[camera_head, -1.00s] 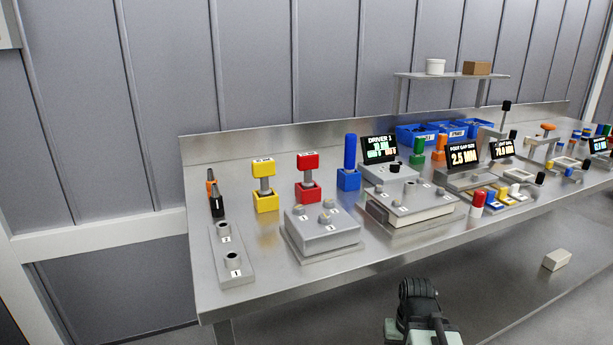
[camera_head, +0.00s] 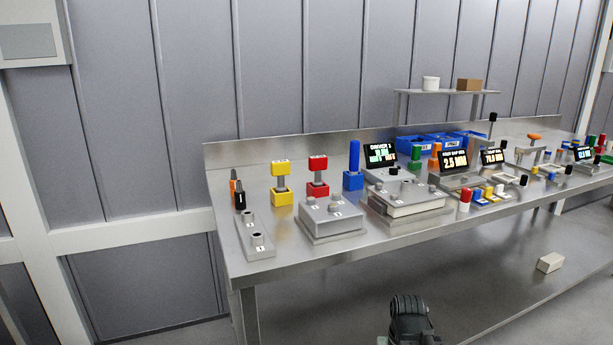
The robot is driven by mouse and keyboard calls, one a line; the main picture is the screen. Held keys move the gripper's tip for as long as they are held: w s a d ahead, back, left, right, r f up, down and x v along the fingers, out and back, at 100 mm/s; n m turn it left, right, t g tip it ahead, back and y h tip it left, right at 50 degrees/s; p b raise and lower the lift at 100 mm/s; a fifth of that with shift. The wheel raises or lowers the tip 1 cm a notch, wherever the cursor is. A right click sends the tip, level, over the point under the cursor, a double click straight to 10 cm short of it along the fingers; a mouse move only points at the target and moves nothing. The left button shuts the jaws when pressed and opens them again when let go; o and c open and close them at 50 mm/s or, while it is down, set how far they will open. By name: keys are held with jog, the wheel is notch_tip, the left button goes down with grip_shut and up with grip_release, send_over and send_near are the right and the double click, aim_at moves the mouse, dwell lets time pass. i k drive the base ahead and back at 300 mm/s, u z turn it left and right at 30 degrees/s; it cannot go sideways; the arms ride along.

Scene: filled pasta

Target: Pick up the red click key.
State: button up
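A red T-shaped key (camera_head: 318,163), which looks like the red click key, stands upright in a red block base (camera_head: 317,189) on the steel bench (camera_head: 300,251). It is left of the middle of the picture, between a yellow key of the same shape (camera_head: 281,168) and a blue upright handle (camera_head: 354,154). Nothing touches the red key but its base. A dark ribbed part of my arm shows at the bottom edge, in front of the bench and well away from the key. My gripper's fingers cannot be seen.
In front of the red key is a grey box with knobs (camera_head: 331,219). At its left are a two-socket block (camera_head: 254,239) and orange and black tools. Displays, blue bins (camera_head: 412,138) and coloured parts crowd the right. Floor before the bench's left end is clear.

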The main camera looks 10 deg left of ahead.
aim_at(317, 163)
jog(key=u, duration=3.85)
jog(key=k, duration=2.15)
jog(key=z, duration=1.2)
jog(key=i, duration=1.65)
jog(key=u, duration=0.1)
